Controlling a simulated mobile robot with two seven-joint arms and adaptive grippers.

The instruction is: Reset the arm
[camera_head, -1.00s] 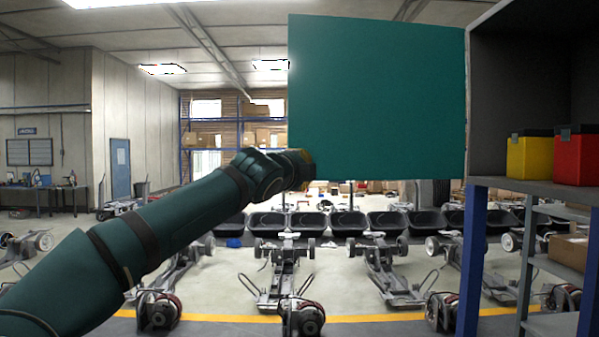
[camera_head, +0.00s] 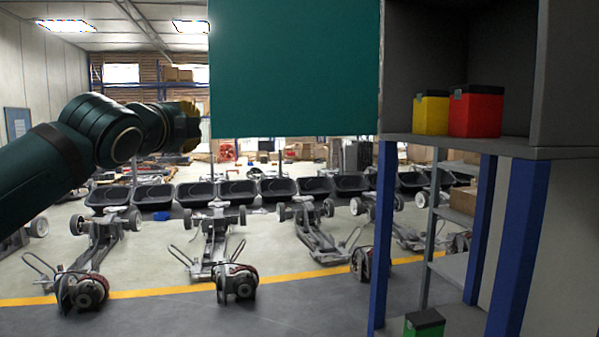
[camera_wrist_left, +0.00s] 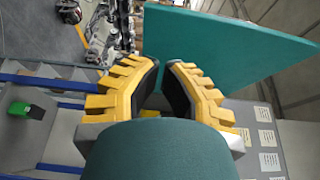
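My left arm comes in from the left in the head view. Its gripper (camera_head: 190,125) is beside the lower left edge of a teal door panel (camera_head: 295,70). In the left wrist view the two yellow fingers (camera_wrist_left: 162,66) stand apart with a gap and nothing between them. The teal panel (camera_wrist_left: 225,50) lies beyond the fingertips there; I cannot tell whether they touch it. The panel stands swung out from the left side of a grey cabinet (camera_head: 460,145). My right gripper is not in view.
A yellow box (camera_head: 430,115) and a red box (camera_head: 476,112) stand in the cabinet. A green box (camera_head: 424,324) is on a lower shelf between blue posts (camera_head: 384,235). Chassis (camera_head: 215,240) and black tubs (camera_head: 240,193) line the floor behind a yellow line.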

